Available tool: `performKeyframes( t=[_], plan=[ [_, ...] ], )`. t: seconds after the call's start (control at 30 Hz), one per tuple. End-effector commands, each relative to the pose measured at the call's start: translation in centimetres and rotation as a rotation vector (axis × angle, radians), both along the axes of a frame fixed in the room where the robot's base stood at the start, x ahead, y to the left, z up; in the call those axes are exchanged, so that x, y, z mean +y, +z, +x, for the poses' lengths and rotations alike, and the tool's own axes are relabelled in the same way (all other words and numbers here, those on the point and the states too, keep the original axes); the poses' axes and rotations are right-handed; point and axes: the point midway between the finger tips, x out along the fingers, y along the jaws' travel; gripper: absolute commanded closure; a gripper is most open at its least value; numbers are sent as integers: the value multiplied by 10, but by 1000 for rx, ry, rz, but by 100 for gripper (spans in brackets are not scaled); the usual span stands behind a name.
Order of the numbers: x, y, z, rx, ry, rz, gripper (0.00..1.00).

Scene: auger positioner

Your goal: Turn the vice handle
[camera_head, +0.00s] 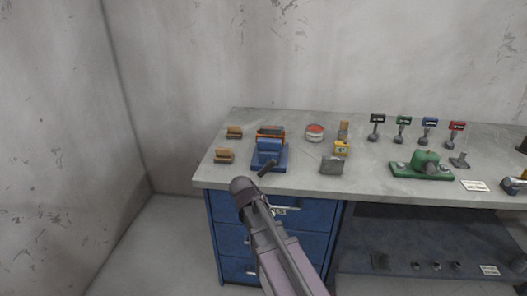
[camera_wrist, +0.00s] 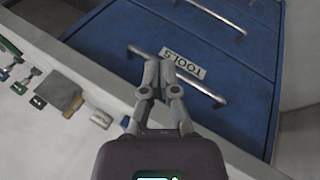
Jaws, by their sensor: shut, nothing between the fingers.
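A blue vice (camera_head: 270,152) stands near the front left of the bench top. A dark handle bar (camera_head: 266,168) sticks out at its front, just above the bench edge. My gripper (camera_wrist: 162,64) shows in the wrist view with its two fingers close together, shut and empty, in front of the blue drawers. In the head view my arm ends in front of the bench edge, below and left of the handle, and the fingers cannot be made out. No contact with the handle shows. I cannot make out the vice in the wrist view.
The grey bench top (camera_head: 385,180) holds wooden blocks (camera_head: 225,156), a red-topped tin (camera_head: 315,132), a green device (camera_head: 425,165) and several small stands. Blue drawers (camera_head: 307,214) sit below. The wrist view shows a drawer handle (camera_wrist: 206,91) near my fingers and a TOOLS label (camera_wrist: 181,64).

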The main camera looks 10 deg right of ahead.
Motion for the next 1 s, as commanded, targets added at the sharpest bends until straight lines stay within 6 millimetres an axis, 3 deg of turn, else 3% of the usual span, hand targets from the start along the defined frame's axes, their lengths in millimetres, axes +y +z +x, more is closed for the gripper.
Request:
performKeyframes(
  t=[0.03,0.2,0.4,0.5,0.7,1.0],
  plan=[
    [9,26,18,-29,12,-45,100],
    [34,81,59,-138,39,-198,100],
    [67,138,96,-265,80,-343,100],
    [81,158,108,-312,95,-391,100],
    [94,175,118,-360,111,-437,100],
    [94,175,118,-364,112,-441,100]
  ],
)
